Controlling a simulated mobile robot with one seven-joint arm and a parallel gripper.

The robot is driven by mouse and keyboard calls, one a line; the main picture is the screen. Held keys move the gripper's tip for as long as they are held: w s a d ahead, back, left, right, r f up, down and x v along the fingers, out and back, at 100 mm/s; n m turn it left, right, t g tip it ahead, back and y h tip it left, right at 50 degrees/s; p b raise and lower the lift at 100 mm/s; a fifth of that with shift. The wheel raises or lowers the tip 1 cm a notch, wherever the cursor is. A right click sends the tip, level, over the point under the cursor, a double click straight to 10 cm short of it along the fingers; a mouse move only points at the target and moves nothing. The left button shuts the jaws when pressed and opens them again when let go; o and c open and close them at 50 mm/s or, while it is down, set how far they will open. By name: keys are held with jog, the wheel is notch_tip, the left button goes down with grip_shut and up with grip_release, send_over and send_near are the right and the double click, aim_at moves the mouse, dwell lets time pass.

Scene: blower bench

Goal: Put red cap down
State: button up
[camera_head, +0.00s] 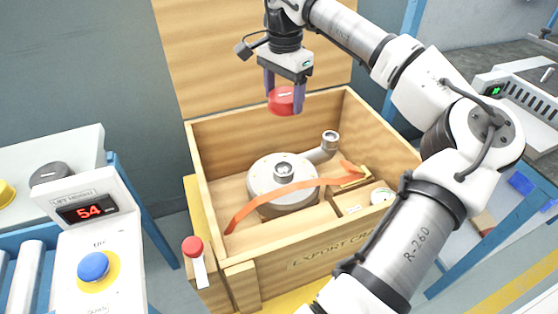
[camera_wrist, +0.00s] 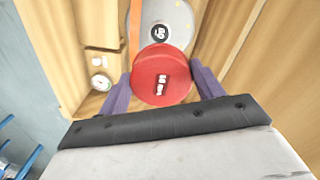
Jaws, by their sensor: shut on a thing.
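The red cap (camera_head: 281,101) is round and held between the purple fingers of my gripper (camera_head: 284,92). It is in the air above the back part of the open wooden crate. In the wrist view the red cap (camera_wrist: 161,76) sits between the two fingers of my gripper (camera_wrist: 162,88), with a small pale mark on its face. Below it in the crate (camera_head: 290,264) is a round grey blower (camera_head: 262,178) with an upright port on top and a side outlet. The cap is apart from the blower.
An orange strap (camera_head: 300,187) crosses the blower. A small round gauge (camera_head: 381,195) sits in the crate's right compartment. A red-topped post (camera_head: 193,247) stands at the crate's front left corner. A lift console (camera_head: 95,235) reads 54, with a blue button.

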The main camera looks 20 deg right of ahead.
aim_at(283, 168)
notch_tip(283, 168, down, 19)
jog(key=shift+s+f, duration=0.1)
jog(key=shift+f, duration=0.1)
dwell(0.3)
jog(key=shift+f+b, duration=0.35)
jog(key=shift+f, duration=0.2)
jog(key=shift+f, duration=0.15)
jog(key=o, duration=0.9)
jog(key=shift+o, duration=0.2)
